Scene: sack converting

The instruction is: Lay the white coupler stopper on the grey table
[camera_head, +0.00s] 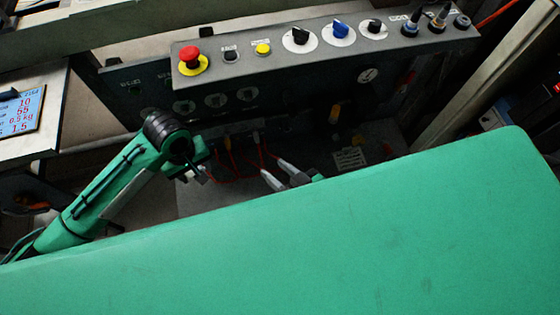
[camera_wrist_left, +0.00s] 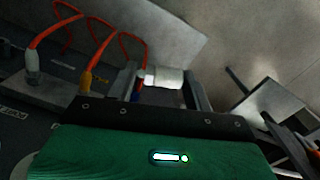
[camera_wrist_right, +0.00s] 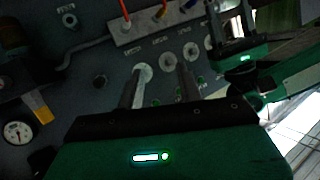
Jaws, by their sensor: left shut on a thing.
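The white coupler stopper (camera_wrist_left: 163,77) is a short pale cylinder held between the fingers of my left gripper (camera_wrist_left: 163,88) in the left wrist view. That gripper is shut on it. In the head view my left gripper (camera_head: 195,172) is in front of the dark panel, and the stopper is too small there to make out. My right gripper (camera_head: 279,173) is lower centre, partly behind my green arm. In the right wrist view its fingers (camera_wrist_right: 159,88) are apart with nothing between them. A pale grey surface (camera_head: 50,138) at the left, possibly the grey table, carries a display.
The control panel (camera_head: 325,45) with a red emergency button (camera_head: 191,57) and several knobs runs across the back. Red hoses (camera_wrist_left: 97,58) with coloured ends stand beside the left gripper. A pressure gauge (camera_wrist_right: 18,132) is left of the right gripper.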

